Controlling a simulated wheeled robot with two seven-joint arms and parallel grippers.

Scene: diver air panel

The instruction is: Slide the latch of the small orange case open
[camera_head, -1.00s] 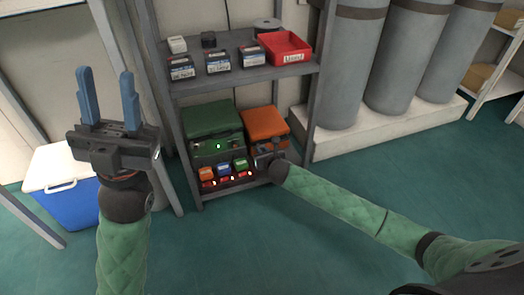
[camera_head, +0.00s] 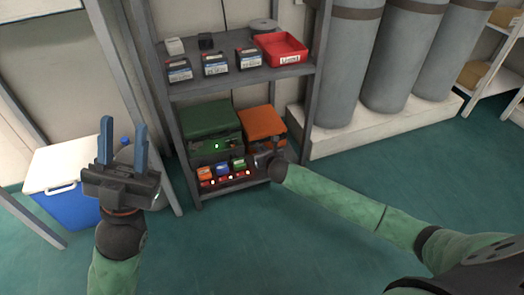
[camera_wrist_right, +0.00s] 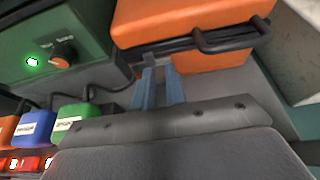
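The small orange case (camera_head: 262,123) stands on the lower shelf, right of a green case. In the right wrist view the orange case (camera_wrist_right: 185,20) fills the top, with a dark seam and a black handle on its front. A small grey piece (camera_wrist_right: 151,60), apparently the latch, sits at the seam. My right gripper (camera_wrist_right: 161,72) is just in front of it, its two blue fingers a little apart with the tips close to that piece; contact cannot be told. In the head view my right gripper (camera_head: 264,158) is mostly hidden by its wrist. My left gripper (camera_head: 123,142) is open and empty.
The green case (camera_head: 210,120) with a lit knob panel stands left. Several small coloured blocks (camera_head: 222,169) are low in front of it. A red bin (camera_head: 281,47) is on the upper shelf. A cooler (camera_head: 67,190) stands at left; grey cylinders (camera_head: 342,65) stand right.

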